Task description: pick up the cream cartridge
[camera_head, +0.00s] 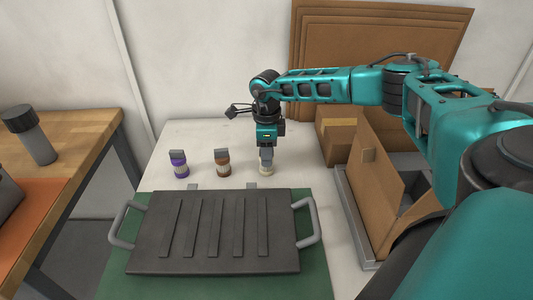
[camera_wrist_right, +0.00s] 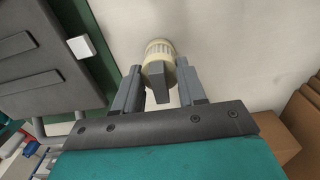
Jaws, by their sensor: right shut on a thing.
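The cream cartridge (camera_head: 267,170) stands on the white table, to the right of the brown one, just beyond the grey tray. In the right wrist view the cartridge (camera_wrist_right: 159,50) shows its ribbed cream body and a grey tab on top. My right gripper (camera_head: 267,157) points down over it from above. In the wrist view the right gripper (camera_wrist_right: 160,88) has a finger on each side of the grey tab and is shut on the cartridge. The cartridge's base appears at table level; I cannot tell whether it touches. My left gripper does not show.
A purple cartridge (camera_head: 179,165) and a brown cartridge (camera_head: 222,163) stand to the left. A dark grey ribbed tray (camera_head: 143,232) with two handles lies on a green mat (camera_head: 315,285) in front. An open cardboard box (camera_head: 372,190) and a closed carton (camera_head: 337,135) stand right.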

